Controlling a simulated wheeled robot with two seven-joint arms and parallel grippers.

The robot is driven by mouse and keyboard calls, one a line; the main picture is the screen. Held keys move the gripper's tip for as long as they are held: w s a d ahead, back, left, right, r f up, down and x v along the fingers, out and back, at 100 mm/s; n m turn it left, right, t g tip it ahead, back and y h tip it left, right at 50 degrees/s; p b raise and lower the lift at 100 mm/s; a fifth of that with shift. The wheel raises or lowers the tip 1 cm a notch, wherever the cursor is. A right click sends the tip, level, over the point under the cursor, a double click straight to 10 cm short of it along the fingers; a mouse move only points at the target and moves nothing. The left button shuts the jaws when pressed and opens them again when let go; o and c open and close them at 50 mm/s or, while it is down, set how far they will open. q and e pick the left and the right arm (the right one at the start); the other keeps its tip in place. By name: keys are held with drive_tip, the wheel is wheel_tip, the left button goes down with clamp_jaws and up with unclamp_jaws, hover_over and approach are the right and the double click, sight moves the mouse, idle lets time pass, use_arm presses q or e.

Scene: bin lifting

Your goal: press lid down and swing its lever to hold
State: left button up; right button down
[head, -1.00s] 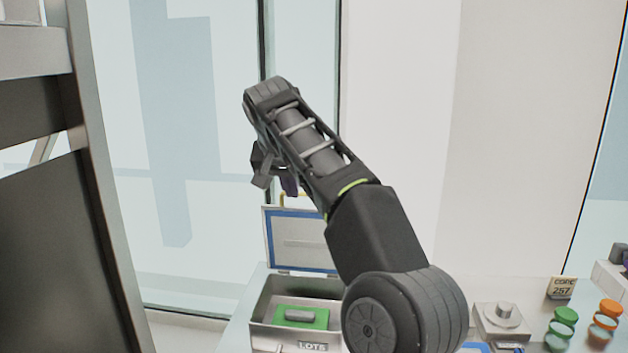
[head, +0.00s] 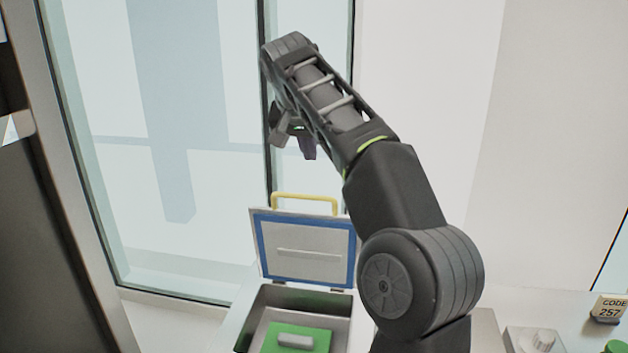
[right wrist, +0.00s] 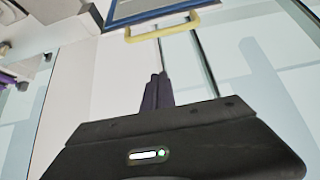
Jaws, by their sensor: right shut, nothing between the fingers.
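The metal box (head: 258,305) stands open at the bottom middle of the head view. Its lid (head: 305,250) stands upright at the back, with a blue border and a yellow handle (head: 305,197) on top. A green block with a grey grip (head: 296,340) lies inside the box. My right gripper (head: 300,150) is above and behind the lid, shut and empty, not touching it. In the right wrist view the shut purple-grey fingers (right wrist: 157,92) point toward the yellow handle (right wrist: 160,27). I cannot make out a lever. My left gripper is not in view.
A grey device with a knob (head: 540,342), a sign reading CODE 257 (head: 607,309) and a green item (head: 617,346) are on the worktop at the right. Glass panels stand behind. A dark upright structure (head: 60,220) fills the left side.

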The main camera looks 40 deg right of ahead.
drive_tip(key=f, duration=0.3)
drive_tip(key=w+d+f, duration=0.1)
drive_tip(key=f, duration=0.2)
drive_tip(key=d+f, duration=0.1)
drive_tip(key=f, duration=0.2)
drive_tip(key=shift+w, duration=0.2)
drive_tip(key=shift+f, duration=0.1)
drive_tip(key=shift+a, duration=0.1)
idle(0.4)
